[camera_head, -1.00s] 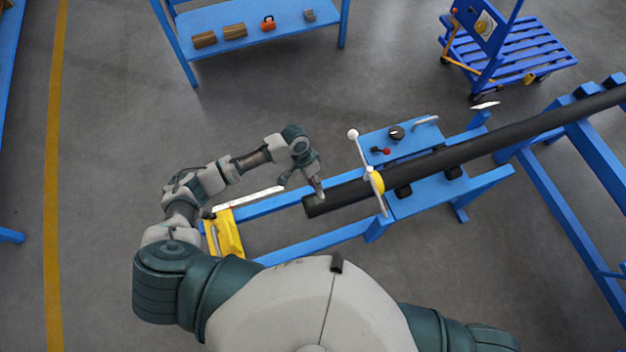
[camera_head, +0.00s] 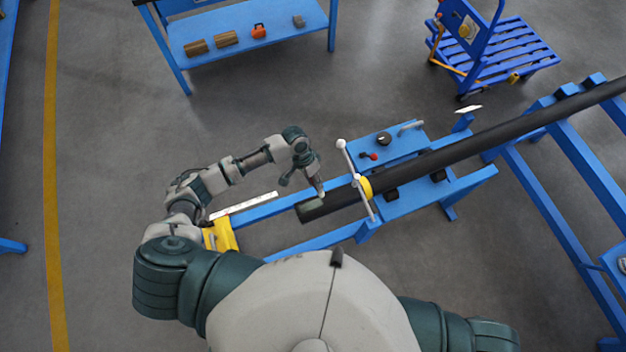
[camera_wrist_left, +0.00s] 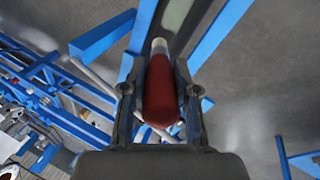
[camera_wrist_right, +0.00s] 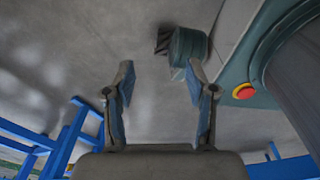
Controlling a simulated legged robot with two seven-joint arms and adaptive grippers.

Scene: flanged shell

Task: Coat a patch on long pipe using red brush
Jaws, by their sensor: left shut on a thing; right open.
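The long black pipe (camera_head: 455,152) lies on blue supports, running from its free end at centre up to the right. A pale grey-green patch (camera_head: 312,205) shows on the pipe near that end. My left gripper (camera_head: 305,172) is just above the pipe end, shut on the red brush. In the left wrist view the red brush (camera_wrist_left: 160,92) sits between the fingers, its pale tip pointing at the pipe; I cannot tell if it touches. A pale strip (camera_wrist_left: 177,14) shows on the pipe there. My right gripper (camera_wrist_right: 160,85) is open and empty in the right wrist view.
A clamp with a yellow part (camera_head: 366,188) and a white-knobbed bar stands around the pipe, close right of my left gripper. A yellow block (camera_head: 220,236) is on the blue frame's left end. A blue table (camera_head: 245,35) and a blue cart (camera_head: 495,55) stand farther back.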

